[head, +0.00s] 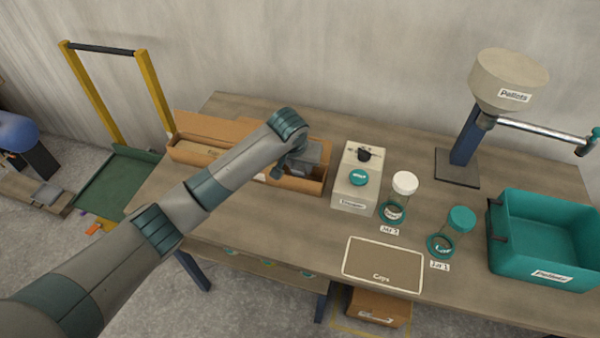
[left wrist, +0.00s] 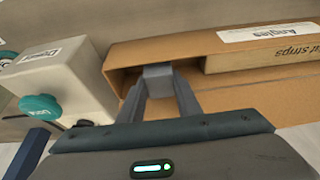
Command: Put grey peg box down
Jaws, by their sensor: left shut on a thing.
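My left gripper (head: 283,170) reaches down into the right part of a long cardboard box (head: 322,186) on the workbench. The grey peg box (head: 316,152) shows in part beside the gripper, inside or just over that compartment; the arm covers some of it. In the left wrist view the fingers of my left gripper (left wrist: 159,80) are shut on a small visible part of the grey peg box (left wrist: 157,70), at the cardboard box's open end. Whether its underside touches the compartment floor is hidden. My right gripper is not in view.
A white dispenser (head: 352,192) with a teal knob stands close right of the cardboard box. Further right are a white-lidded jar (head: 404,183), a teal-lidded jar (head: 461,219), a teal bin (head: 540,231) and a pellet hopper (head: 508,80). The Caps mat (head: 383,262) is bare.

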